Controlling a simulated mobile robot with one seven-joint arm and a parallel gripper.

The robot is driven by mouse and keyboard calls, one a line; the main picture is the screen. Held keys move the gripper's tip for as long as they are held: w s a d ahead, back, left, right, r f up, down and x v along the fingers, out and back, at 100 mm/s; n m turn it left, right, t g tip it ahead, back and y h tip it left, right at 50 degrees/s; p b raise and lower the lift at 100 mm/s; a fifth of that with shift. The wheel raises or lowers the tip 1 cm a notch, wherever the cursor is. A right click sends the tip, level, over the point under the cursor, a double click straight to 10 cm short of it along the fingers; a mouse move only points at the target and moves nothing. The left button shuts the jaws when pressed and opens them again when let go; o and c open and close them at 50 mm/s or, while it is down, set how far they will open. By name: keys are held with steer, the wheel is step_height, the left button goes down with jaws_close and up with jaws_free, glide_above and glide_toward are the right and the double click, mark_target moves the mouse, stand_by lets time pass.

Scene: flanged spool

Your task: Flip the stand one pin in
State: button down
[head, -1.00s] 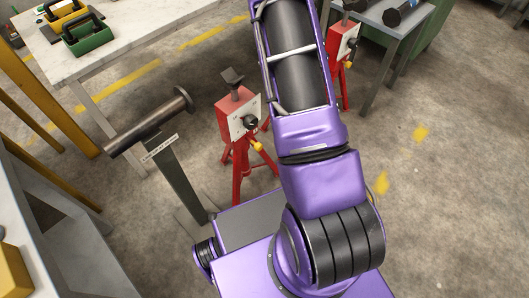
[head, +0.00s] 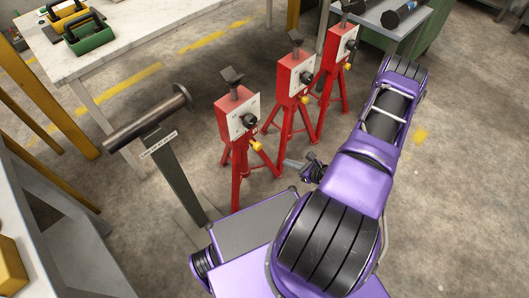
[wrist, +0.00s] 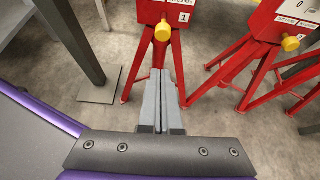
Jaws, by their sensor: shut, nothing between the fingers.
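Several red tripod stands are in a row in the head view: the nearest (head: 229,110), a middle one (head: 291,78) and a far one (head: 333,45). Each has a white face plate with a black knob and a yellow knob low on its side. The nearest stand's yellow knob (head: 256,146) also shows in the wrist view (wrist: 163,31), close to a white label reading 1 (wrist: 183,17). The middle stand's yellow knob (wrist: 291,43) is at the right. My gripper (head: 292,163) is shut and empty, low in front of the stands; its fingers (wrist: 161,75) point toward the nearest stand's legs, apart from the knob.
A grey post with a dark roller (head: 150,120) stands left of the nearest stand; its foot plate (wrist: 98,85) lies on the floor. A white table (head: 125,35) is at the back left. A grey table (head: 395,30) with dark spools is at the back right. Floor right of my arm is clear.

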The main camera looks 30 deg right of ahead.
steer(key=shift+f, duration=0.1)
stand_by(0.3)
steer(key=b, duration=0.2)
glide_toward(259, 149)
step_height(259, 149, down, 3)
steer(key=shift+w+a+f, duration=0.1)
steer(key=shift+w+a, duration=0.2)
steer(key=shift+w, duration=0.55)
steer(key=shift+w+a, duration=0.3)
steer(key=shift+w, duration=0.55)
steer(key=shift+w+a+f, duration=0.1)
steer(key=shift+w+a, duration=0.25)
steer(key=shift+w, duration=0.55)
steer(key=shift+r, duration=0.1)
